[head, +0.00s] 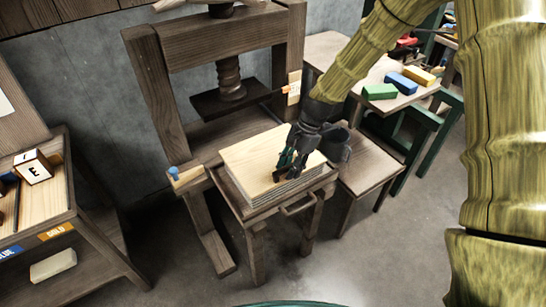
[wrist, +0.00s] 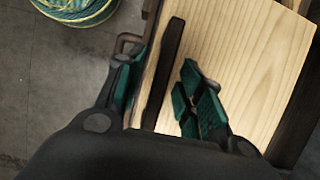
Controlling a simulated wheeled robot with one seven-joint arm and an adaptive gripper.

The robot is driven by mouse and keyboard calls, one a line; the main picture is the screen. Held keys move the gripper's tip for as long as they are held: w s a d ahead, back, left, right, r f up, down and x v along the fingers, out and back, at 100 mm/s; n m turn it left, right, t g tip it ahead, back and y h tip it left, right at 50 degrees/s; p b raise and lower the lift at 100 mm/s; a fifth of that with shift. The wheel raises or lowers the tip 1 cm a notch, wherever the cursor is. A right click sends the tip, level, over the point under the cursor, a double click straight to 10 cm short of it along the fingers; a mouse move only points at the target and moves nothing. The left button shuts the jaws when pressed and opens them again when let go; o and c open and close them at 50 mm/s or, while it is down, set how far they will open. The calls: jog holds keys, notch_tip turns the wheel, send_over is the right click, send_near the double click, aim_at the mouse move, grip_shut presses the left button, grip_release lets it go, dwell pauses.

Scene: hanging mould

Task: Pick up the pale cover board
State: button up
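The pale cover board (head: 250,156) lies on top of a layered stack on a low wooden stand in front of the screw press. It also fills the middle and right of the wrist view (wrist: 245,60). My gripper (head: 287,167) is over the board's right part, pointing down. In the wrist view my gripper (wrist: 158,92) is open, with its fingers on either side of a dark bar (wrist: 166,70) that runs along the board near its left edge. I cannot tell whether the fingers touch the bar or board.
The wooden press (head: 155,90) stands behind the stack. A stool with a dark mug (head: 337,150) is close at right. A stand edge with a metal handle (head: 297,205) is in front. Shelves (head: 95,240) stand at left. Open floor lies in front.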

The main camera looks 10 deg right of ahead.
jog(key=shift+f, duration=0.15)
dwell(0.3)
grip_shut()
